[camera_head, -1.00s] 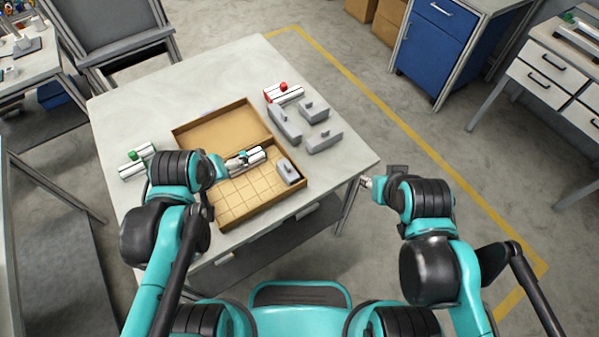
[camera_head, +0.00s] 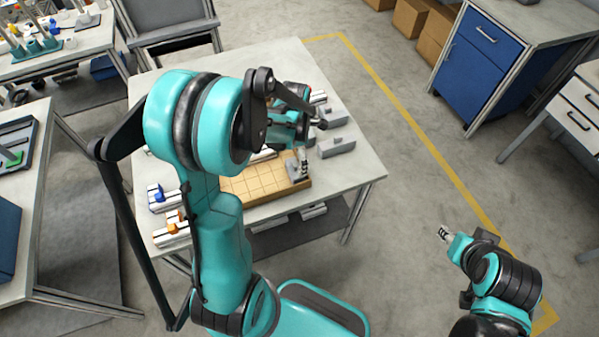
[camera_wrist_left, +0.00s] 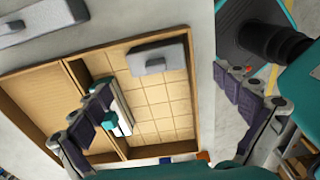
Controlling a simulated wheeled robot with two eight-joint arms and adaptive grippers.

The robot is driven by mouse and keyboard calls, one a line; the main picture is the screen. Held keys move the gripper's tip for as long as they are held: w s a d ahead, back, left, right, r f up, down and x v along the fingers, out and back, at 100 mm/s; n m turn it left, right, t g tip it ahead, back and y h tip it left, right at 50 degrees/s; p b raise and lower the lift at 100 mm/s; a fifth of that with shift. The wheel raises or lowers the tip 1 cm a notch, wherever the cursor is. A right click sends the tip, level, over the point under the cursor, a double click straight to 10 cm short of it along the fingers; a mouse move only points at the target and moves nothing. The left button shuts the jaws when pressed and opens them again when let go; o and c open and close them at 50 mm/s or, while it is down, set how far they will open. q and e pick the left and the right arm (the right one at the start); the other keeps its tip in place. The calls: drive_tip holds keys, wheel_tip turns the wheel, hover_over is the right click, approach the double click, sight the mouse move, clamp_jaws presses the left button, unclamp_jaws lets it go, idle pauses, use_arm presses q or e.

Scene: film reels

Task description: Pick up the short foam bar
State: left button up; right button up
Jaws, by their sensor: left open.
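A grey foam bar with a raised block lies in the gridded part of the open tan case (camera_head: 255,190), near its right end. The bar shows in the left wrist view (camera_wrist_left: 158,62) and partly in the head view (camera_head: 294,172). More grey bars lie on the table behind and right of the case, among them a bar (camera_head: 337,146) and another (camera_head: 334,117). I cannot tell which is the short one. My left gripper (camera_head: 311,148) is open and empty above the case's right end; its fingers (camera_wrist_left: 167,90) are wide apart. My right gripper (camera_head: 445,234) is off the table's right side.
A silver part with a teal clamp (camera_wrist_left: 118,108) lies in the case beside the bar. Parts with a blue knob (camera_head: 160,198) and an orange knob (camera_head: 170,232) lie at the table's left front. My left arm hides much of the table.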

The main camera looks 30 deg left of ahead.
sight(294, 163)
use_arm(q)
drive_tip(key=f, duration=0.2)
drive_tip(key=f+b, duration=0.2)
drive_tip(key=f, duration=0.1)
drive_tip(key=shift+w+a+f, duration=0.2)
drive_tip(key=shift+a+f, duration=0.05)
drive_tip(key=shift+f, duration=0.05)
drive_tip(key=shift+r, duration=0.1)
drive_tip(key=shift+c, duration=0.6)
drive_tip(key=c, duration=0.9)
